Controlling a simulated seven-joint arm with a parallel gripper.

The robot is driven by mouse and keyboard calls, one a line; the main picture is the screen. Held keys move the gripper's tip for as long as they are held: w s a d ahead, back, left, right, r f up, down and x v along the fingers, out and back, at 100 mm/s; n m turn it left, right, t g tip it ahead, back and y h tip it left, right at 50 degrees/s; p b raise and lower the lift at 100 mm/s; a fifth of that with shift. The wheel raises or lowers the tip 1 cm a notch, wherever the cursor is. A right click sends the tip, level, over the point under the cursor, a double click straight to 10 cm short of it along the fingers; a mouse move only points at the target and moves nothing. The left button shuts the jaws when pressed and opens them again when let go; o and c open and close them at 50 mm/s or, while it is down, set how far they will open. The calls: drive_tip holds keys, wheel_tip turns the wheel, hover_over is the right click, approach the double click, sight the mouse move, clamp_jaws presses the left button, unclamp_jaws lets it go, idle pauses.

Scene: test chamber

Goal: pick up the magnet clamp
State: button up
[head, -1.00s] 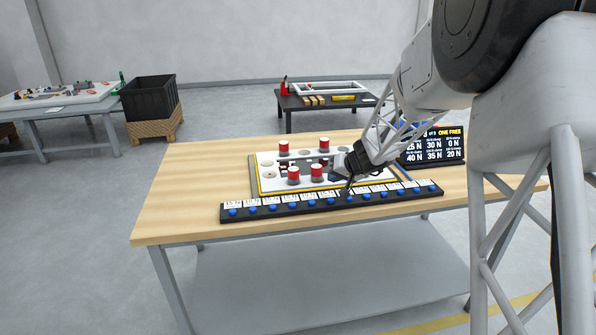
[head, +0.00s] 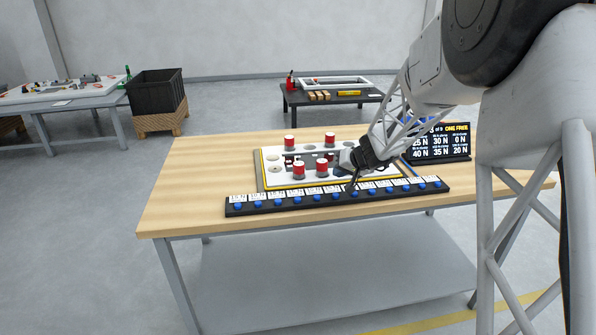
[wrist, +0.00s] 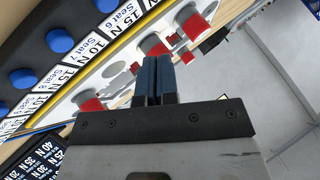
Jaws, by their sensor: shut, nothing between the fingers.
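Several red cylinders with white tops stand on a white plate with a yellow edge (head: 263,170); I take these for the magnet clamps, but cannot tell which one is meant. Two are at the back, a left one (head: 290,146) and a right one (head: 330,139). Two are in front, one (head: 298,170) beside another (head: 322,168). My gripper (head: 354,187) is right of the front pair, low over the plate's front edge. In the wrist view its blue fingers (wrist: 152,75) are together and empty. Red cylinders (wrist: 155,45) show beyond the fingertips.
A black strip with blue knobs and seat labels (head: 340,198) runs along the plate's front. A black sign with newton values (head: 440,145) stands at the table's back right. The wooden table's left part (head: 200,190) is bare.

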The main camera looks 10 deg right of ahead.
drive_tip(key=o, duration=1.3)
